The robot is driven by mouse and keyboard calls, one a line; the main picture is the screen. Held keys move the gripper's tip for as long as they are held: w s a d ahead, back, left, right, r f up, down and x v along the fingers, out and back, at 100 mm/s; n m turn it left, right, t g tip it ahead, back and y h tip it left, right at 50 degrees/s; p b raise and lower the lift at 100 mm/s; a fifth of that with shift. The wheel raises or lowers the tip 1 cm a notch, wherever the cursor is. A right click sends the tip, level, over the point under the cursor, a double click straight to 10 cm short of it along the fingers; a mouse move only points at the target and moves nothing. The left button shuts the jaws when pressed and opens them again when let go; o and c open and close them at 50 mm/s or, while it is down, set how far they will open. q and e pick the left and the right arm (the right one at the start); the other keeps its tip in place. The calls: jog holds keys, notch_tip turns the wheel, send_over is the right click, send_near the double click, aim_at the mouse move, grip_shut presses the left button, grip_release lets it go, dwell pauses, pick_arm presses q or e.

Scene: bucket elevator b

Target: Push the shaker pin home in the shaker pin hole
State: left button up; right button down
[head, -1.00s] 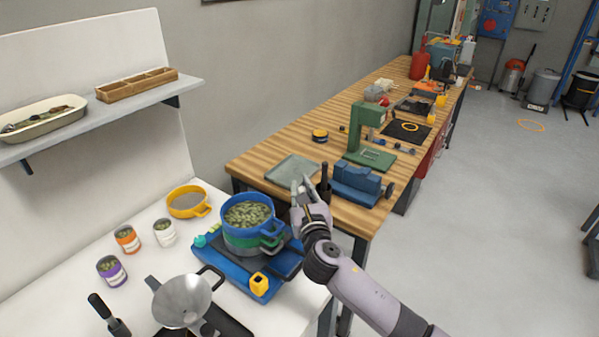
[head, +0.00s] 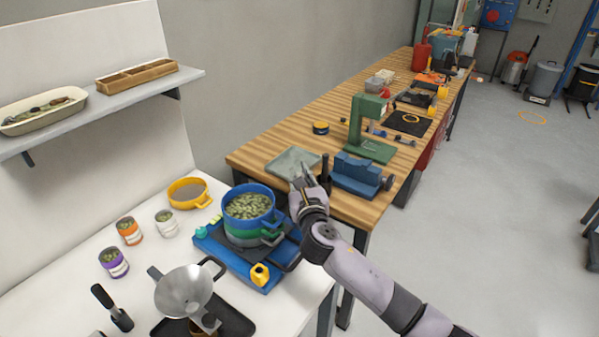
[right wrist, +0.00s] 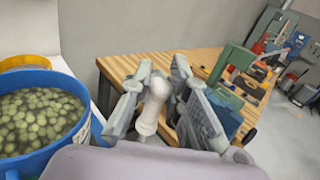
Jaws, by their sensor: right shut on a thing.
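The shaker is a blue base (head: 232,262) on the white table. It carries stacked sieves, a blue one (head: 229,213) on top full of green pellets, then green and grey ones. My right gripper (head: 304,177) is to the right of the stack, above the near corner of the wooden bench in the picture. In the right wrist view a pale, round-ended piece (right wrist: 153,104), seemingly the shaker pin, is between the fingers, and the gripper is shut on it. The blue sieve (right wrist: 40,110) is at the left there. I cannot make out the shaker pin hole. My left gripper is not in view.
A yellow sieve (head: 188,192), several cans and a metal funnel (head: 184,290) stand on the white table. A blue vise-like block (head: 357,176) and green press (head: 368,125) are on the wooden bench (head: 270,143).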

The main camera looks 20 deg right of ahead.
jog(key=shift+f+b, duration=1.3)
jog(key=shift+f, duration=0.85)
jog(key=shift+p, duration=0.75)
jog(key=shift+f+b, duration=1.85)
jog(key=shift+f, duration=0.6)
jog(key=c, duration=1.5)
grip_release()
jog(key=shift+o, duration=0.2)
jog(key=shift+s, duration=0.25)
jog(key=s+a, duration=0.1)
jog(key=s, duration=1)
jog(key=shift+s+a, duration=0.15)
jog(key=shift+s, duration=0.05)
